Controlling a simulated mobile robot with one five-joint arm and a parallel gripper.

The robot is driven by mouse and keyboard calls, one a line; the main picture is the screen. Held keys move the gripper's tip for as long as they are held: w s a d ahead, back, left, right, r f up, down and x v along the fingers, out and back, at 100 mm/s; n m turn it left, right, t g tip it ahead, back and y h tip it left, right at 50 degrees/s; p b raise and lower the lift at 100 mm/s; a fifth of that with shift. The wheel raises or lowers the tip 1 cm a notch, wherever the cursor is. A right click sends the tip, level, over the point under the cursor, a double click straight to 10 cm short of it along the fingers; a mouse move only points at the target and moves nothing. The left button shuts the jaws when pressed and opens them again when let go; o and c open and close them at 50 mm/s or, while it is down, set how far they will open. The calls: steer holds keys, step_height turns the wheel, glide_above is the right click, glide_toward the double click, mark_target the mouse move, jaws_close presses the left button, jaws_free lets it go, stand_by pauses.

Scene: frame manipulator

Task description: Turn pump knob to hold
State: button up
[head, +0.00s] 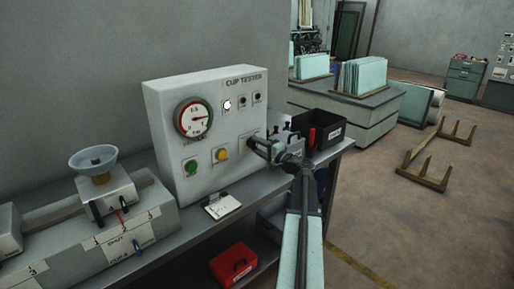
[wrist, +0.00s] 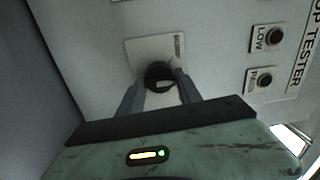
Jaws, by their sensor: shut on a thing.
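The plate's lettering is too small to read, so the knob's setting cannot be told. My gripper (wrist: 160,86) is shut on the knob, one finger on each side. In the head view my gripper (head: 256,146) reaches the lower right of the panel and covers most of the knob.
The panel also has a dial gauge (head: 194,118), a green button (head: 191,166), a yellow button (head: 222,154) and small lamps above. A black bin (head: 318,125) stands right of the box. A scale-like device with a bowl (head: 93,157) stands left.

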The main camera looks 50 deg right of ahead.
steer(key=shift+a+f+m+h, duration=0.1)
steer(key=shift+m+h, duration=0.05)
steer(key=shift+m, duration=2.05)
steer(key=shift+f+m+h, duration=0.1)
steer(key=shift+m+h, duration=0.05)
steer(key=shift+m, duration=2.05)
steer(key=o, duration=1.3)
steer(key=shift+m, duration=0.3)
steer(key=shift+o, duration=0.2)
steer(key=shift+r, duration=0.1)
steer(key=shift+s, duration=0.1)
steer(key=s, duration=0.7)
steer(key=shift+s+a+f+b, duration=0.25)
steer(key=shift+s+b, duration=0.05)
steer(key=shift+b, duration=0.1)
